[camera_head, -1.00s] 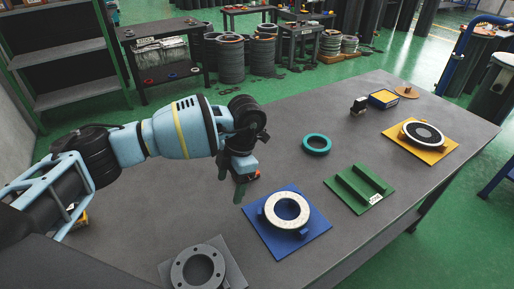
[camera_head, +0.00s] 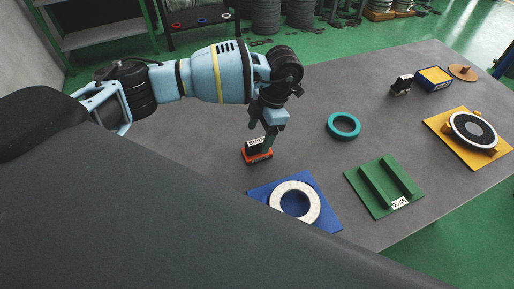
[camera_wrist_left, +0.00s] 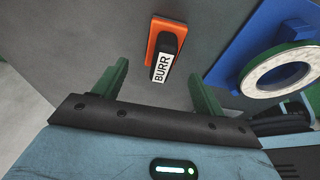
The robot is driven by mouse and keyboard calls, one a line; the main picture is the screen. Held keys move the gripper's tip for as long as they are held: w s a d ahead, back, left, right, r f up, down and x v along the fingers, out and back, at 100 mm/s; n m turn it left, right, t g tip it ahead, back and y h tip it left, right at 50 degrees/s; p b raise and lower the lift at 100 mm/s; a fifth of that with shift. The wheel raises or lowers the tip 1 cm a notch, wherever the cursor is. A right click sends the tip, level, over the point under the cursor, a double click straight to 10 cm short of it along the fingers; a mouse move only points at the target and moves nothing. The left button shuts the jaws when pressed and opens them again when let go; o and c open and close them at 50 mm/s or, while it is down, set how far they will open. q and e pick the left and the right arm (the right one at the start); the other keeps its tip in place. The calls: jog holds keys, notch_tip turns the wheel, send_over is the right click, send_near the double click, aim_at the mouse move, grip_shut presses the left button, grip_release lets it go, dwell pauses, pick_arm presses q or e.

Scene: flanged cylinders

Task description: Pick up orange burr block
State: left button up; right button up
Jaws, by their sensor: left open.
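The orange burr block (camera_head: 257,156) is an orange base with a black top and a white label reading "BURR". It lies on the grey table, just left of the blue plate. In the left wrist view the burr block (camera_wrist_left: 164,47) lies ahead of the two green fingers, roughly between their lines. My left gripper (camera_head: 262,132) is open and empty, above and close to the block. In the left wrist view my left gripper (camera_wrist_left: 158,80) has its fingers wide apart, with neither seen touching the block. My right gripper is not in view.
A blue plate with a white ring (camera_head: 293,203) is right beside the block. A teal ring (camera_head: 343,125), a green rack (camera_head: 383,187) labelled "DONE", and a yellow plate with a disc (camera_head: 470,135) lie further right. Bare table (camera_head: 200,140) lies left of the block.

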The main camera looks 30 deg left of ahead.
aim_at(257, 141)
pick_arm(q)
jog(key=shift+p+x, duration=0.3)
jog(key=shift+x, duration=2.4)
jog(key=shift+d, duration=0.1)
jog(key=c, duration=1.1)
